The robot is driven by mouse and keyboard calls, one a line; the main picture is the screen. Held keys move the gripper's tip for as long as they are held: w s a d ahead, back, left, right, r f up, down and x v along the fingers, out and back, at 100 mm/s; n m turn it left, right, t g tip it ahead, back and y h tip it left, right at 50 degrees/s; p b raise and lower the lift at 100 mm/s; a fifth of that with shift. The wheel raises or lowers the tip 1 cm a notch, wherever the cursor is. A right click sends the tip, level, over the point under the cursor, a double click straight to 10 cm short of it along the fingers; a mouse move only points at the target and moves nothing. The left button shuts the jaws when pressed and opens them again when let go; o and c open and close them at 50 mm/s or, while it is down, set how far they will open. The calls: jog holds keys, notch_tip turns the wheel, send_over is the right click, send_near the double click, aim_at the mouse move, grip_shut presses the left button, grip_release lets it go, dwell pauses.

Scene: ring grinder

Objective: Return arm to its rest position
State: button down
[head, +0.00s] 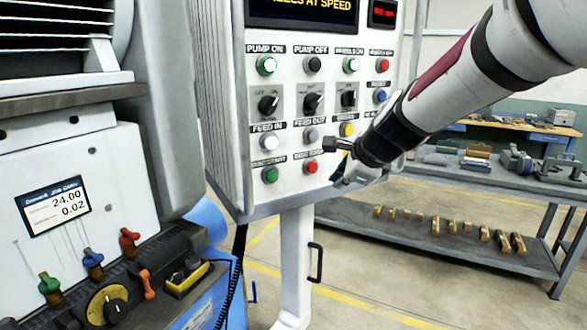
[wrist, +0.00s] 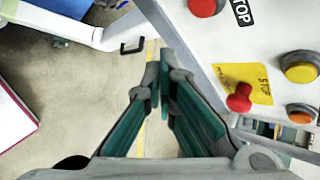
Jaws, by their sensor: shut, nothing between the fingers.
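My arm (head: 430,95) reaches in from the upper right of the head view, in front of the right side of a white control panel (head: 290,185). My gripper (head: 345,172) is at the panel's lower right and is partly hidden behind my wrist. In the wrist view the teal fingers of my gripper (wrist: 163,78) meet at their tips, shut and empty. They point past the panel's edge, over the floor. A red stop button on a yellow plate (wrist: 239,97) is just right of the fingers, apart from them.
A grinding machine (head: 85,150) stands at left. A post with a black handle (head: 316,262) is under the panel. A grey bench (head: 500,175) with tools and a lower shelf is at right. Floor (head: 370,285) shows between them.

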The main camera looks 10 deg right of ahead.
jog(key=s+a+f+n+g+h, duration=0.1)
jog(key=s+n+g, duration=0.2)
jog(key=s+n, duration=1.8)
jog(key=s, duration=0.9)
jog(key=shift+a+n+b, duration=0.25)
jog(key=shift+n+b, duration=0.05)
jog(key=shift+n, duration=0.1)
